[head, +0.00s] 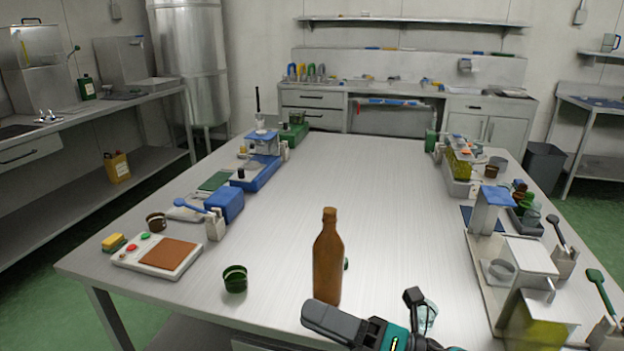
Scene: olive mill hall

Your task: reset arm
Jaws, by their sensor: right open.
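My right gripper (364,305) is at the bottom edge, right of centre, with its two dark fingers spread apart and nothing seen between them. A brown bottle (328,262) stands upright on the steel table (400,215), just beyond the gripper's left finger, which lies close to the bottle's base in the picture. I cannot tell whether they touch. A clear glass piece (429,314) is partly hidden behind the right finger. My left gripper is not in view.
A green cup (235,279) stands left of the bottle. A white panel with a brown pad (169,254) and a blue box (226,205) line the left side. A metal stand (528,257) and other equipment crowd the right edge. The table's middle is clear.

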